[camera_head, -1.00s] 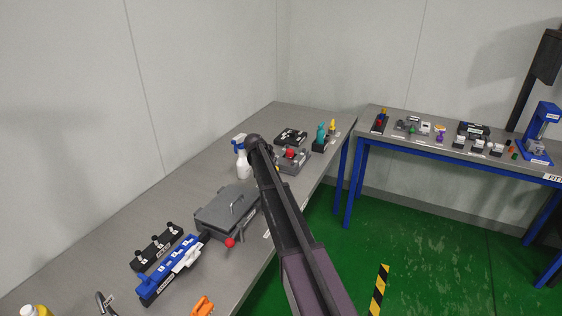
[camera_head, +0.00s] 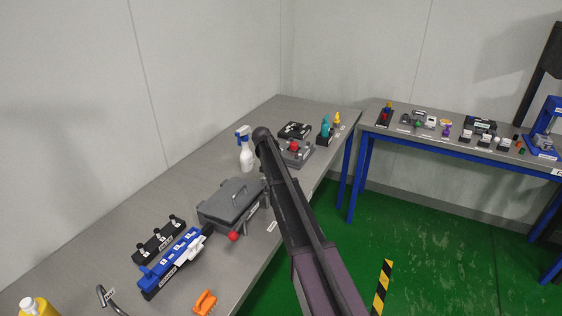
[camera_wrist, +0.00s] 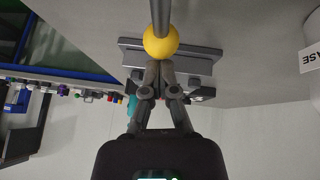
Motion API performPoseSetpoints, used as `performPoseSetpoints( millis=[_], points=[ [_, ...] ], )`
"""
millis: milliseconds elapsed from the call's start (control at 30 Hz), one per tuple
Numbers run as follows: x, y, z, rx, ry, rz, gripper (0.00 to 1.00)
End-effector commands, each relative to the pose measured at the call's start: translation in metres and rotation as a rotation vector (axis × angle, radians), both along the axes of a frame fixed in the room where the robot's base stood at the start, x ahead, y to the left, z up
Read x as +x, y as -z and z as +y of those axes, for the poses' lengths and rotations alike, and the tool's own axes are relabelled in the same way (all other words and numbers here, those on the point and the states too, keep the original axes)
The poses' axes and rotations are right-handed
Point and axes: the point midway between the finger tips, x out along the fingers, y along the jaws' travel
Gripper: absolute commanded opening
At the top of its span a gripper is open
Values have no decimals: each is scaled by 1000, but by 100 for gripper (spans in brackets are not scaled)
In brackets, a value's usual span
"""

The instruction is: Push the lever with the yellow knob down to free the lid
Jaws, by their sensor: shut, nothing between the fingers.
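The yellow knob (camera_wrist: 160,41) is a round ball on the end of a grey lever rod (camera_wrist: 160,12) in the wrist view. My gripper (camera_wrist: 159,66) is shut and empty, its fingertips right at the knob; I cannot tell whether they touch it. In the head view my arm hides the knob and the gripper. A grey box with a flat lid (camera_head: 229,202) and a handle stands on the bench left of my arm. A lever with a red knob (camera_head: 233,236) sits at its front.
A white spray bottle with a blue head (camera_head: 246,153) stands behind the box. A grey unit with a red button (camera_head: 295,148) is beyond my arm. A blue fixture (camera_head: 172,264) and an orange part (camera_head: 205,302) lie nearer. A second bench (camera_head: 455,145) is at right.

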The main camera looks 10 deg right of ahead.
Motion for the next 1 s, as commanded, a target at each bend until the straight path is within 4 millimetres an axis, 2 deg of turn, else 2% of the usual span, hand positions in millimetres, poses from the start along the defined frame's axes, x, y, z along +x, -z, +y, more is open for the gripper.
performPoseSetpoints(
  millis=[467,1000],
  points=[
    [-1,-5,4,6,-1,3,0],
    [7,-46,1,2,-2,-1,0]
  ],
)
